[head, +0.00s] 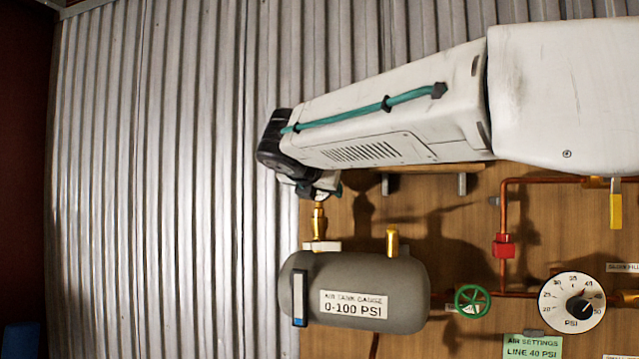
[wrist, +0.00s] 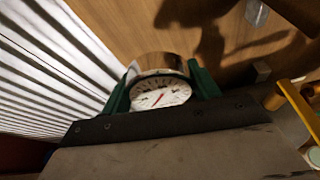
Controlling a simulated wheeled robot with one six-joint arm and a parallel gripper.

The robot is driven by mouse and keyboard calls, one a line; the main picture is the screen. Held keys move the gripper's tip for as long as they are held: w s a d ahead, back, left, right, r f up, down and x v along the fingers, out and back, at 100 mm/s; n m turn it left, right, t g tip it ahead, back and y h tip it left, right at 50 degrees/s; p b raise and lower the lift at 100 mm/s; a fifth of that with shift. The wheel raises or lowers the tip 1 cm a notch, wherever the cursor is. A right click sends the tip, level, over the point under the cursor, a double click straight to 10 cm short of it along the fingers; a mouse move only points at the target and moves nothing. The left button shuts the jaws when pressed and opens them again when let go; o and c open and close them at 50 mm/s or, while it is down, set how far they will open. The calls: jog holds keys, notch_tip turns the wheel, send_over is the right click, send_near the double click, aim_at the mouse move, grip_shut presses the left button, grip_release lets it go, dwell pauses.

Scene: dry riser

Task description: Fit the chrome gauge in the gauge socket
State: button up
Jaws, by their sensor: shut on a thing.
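The chrome gauge (wrist: 160,92) has a white dial and a red needle. In the wrist view it sits between the two green fingers of my gripper (wrist: 162,84), which is shut on it. In the head view my gripper (head: 318,190) is small and partly hidden by my arm, and the gauge cannot be made out clearly. A brass fitting (head: 319,220) stands upright directly below my gripper, above a pale block (head: 322,246) on the grey tank (head: 400,290). This looks like the gauge socket; I cannot tell whether the gauge touches it.
The tank is labelled "AIR TANK GAUGE 0-100 PSI". A second brass post (head: 392,240) stands to the right on its top. Farther right are a green handwheel (head: 473,301), copper pipe with a red valve (head: 504,246) and a large dial (head: 572,303). Corrugated metal wall (head: 160,180) lies left.

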jog(key=shift+f, duration=0.15)
jog(key=o, duration=1.2)
